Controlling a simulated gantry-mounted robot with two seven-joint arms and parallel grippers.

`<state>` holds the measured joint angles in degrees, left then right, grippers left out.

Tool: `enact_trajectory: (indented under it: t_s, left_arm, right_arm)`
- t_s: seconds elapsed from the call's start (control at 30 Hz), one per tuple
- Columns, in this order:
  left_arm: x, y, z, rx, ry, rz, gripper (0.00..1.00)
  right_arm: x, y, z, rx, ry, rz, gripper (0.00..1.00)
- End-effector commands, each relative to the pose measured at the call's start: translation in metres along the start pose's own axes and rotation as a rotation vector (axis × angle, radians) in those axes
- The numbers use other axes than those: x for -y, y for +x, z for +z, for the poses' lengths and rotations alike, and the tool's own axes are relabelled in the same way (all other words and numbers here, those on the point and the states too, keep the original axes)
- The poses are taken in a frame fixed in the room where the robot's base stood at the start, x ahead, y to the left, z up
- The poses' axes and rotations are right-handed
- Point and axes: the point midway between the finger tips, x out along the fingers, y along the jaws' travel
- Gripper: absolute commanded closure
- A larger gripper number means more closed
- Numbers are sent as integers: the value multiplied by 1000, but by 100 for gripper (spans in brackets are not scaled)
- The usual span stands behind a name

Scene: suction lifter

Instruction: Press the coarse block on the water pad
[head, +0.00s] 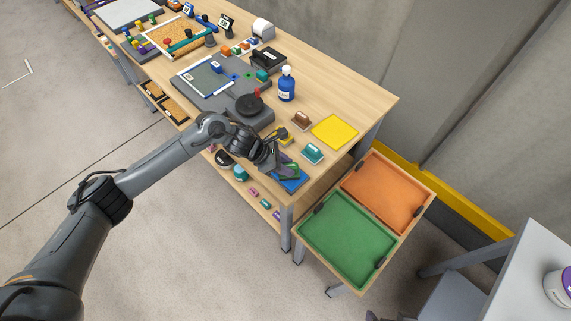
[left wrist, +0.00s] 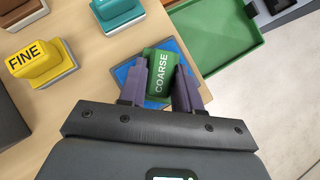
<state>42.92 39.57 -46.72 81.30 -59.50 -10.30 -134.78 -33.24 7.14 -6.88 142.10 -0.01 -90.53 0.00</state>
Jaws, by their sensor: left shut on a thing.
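The green block marked COARSE (left wrist: 160,75) stands between the purple fingers of my left gripper (head: 283,167), which is shut on it. The blue water pad (head: 292,184) lies at the front corner of the wooden table. In the left wrist view the water pad (left wrist: 124,72) shows around and under the block, with the block within its outline. I cannot tell whether the block touches the pad. In the head view the gripper hides most of the block. My right gripper is not in view.
A yellow block marked FINE (left wrist: 40,62), a teal block (head: 312,153) and a brown block (head: 301,120) stand close by. A yellow pad (head: 334,131) and a blue bottle (head: 287,84) are further back. A green tray (head: 346,245) and an orange tray (head: 384,195) stand beyond the table edge.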

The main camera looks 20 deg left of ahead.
Motion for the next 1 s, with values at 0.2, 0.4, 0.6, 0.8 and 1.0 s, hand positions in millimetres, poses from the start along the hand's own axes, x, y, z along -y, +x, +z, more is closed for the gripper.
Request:
enact_trajectory:
  t_s: [0.2, 0.4, 0.6, 0.8, 1.0]
  left_arm:
    - [1, 0, -2, -9, -3, -2, 100]
    - [0, -11, 7, -5, 0, 0, 100]
    - [0, -24, 18, -3, 0, -1, 100]
    - [0, -36, 29, -2, 1, 0, 100]
    - [0, -48, 39, -2, 1, 0, 100]
  right_arm:
    - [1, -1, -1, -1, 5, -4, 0]
    - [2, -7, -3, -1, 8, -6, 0]
    - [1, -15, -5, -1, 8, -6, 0]
    - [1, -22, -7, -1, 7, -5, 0]
    - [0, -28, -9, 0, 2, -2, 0]
